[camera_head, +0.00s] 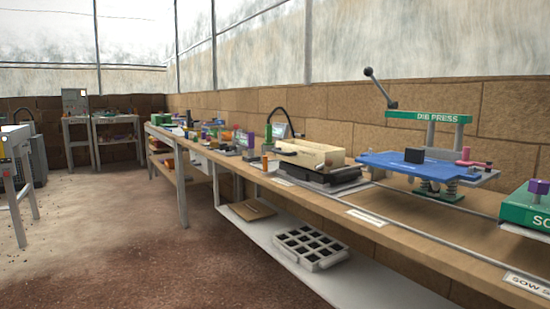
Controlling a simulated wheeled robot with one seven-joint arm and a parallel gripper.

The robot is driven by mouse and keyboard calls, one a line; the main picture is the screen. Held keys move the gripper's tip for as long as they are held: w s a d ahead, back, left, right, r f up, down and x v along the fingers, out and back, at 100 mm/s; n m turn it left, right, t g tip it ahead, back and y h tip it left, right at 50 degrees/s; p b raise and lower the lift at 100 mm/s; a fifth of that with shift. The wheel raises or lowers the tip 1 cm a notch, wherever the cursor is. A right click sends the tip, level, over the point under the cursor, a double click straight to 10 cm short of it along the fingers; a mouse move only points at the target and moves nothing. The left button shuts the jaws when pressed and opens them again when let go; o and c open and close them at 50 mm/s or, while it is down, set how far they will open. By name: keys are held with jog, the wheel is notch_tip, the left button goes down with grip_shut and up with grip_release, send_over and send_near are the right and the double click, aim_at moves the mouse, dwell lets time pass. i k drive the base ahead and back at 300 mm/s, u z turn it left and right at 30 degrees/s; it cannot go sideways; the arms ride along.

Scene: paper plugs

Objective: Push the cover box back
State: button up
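No readable label names a cover box, so I cannot tell for certain which thing it is. A cream open-topped box (309,153) sits on a dark base (320,178) on the long bench, and its inside is mostly hidden. A green box (525,213) with a purple knob (538,188) is cut off by the right edge. White letters starting "SO" show on its front. My gripper is not in view.
The long wooden bench (405,232) runs along the brick wall. A blue plate (400,163) carries a small dark block (414,155) beneath the green die press (428,118). A celled tray (308,246) lies on the lower shelf. The floor (120,240) at left is open.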

aim_at(307, 155)
jog(key=u, duration=0.65)
jog(key=i, duration=1.3)
jog(key=z, duration=0.3)
